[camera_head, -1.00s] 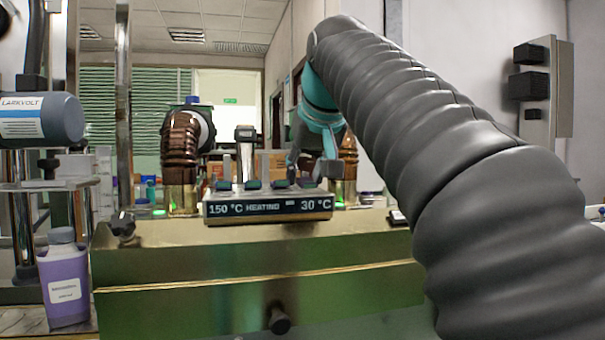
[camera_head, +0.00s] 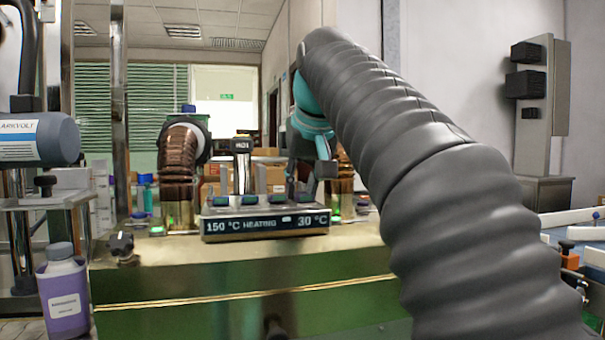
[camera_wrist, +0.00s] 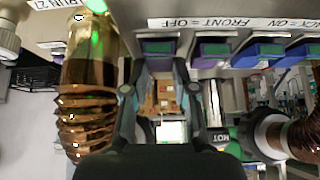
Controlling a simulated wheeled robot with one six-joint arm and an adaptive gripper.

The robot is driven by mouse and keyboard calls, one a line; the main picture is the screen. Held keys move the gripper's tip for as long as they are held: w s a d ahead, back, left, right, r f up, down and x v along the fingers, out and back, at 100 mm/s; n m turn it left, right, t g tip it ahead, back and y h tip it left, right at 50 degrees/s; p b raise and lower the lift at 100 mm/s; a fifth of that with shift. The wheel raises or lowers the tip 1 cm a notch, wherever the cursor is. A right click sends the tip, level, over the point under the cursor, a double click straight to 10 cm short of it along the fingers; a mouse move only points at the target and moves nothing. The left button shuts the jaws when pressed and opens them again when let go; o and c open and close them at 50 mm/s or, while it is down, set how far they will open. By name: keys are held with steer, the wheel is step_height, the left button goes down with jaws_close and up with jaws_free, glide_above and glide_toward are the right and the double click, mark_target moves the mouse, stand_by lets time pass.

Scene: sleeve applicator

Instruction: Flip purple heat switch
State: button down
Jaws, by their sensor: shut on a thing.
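The heater panel (camera_head: 264,225) reads "150 °C HEATING" and "30 °C" in the head view, with a row of switches on top. In the wrist view, a purple switch (camera_wrist: 158,46) is at the left end of the row, under a label reading "BACK = ON, FRONT = OFF". A second purple switch (camera_wrist: 210,51) is beside it, then blue ones (camera_wrist: 258,53). My gripper (camera_wrist: 160,66) has its fingertips on either side of the leftmost purple switch and is shut on it. In the head view my gripper (camera_head: 308,178) is at the right end, partly hidden by my arm.
A brown ribbed hose on a brass fitting (camera_wrist: 85,95) stands close beside my gripper. Another hose (camera_head: 180,165) is at the panel's left. A purple bottle (camera_head: 63,290) stands at the front left. A metal post (camera_wrist: 216,105) is beside my fingers.

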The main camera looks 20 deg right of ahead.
steer(key=shift+w+g, duration=0.2)
steer(key=shift+g, duration=0.3)
steer(key=c, duration=1.2)
jaws_free()
steer(key=shift+s+r, duration=0.1)
steer(key=shift+r, duration=0.05)
steer(key=shift+v, duration=2.3)
steer(key=s, duration=1.2)
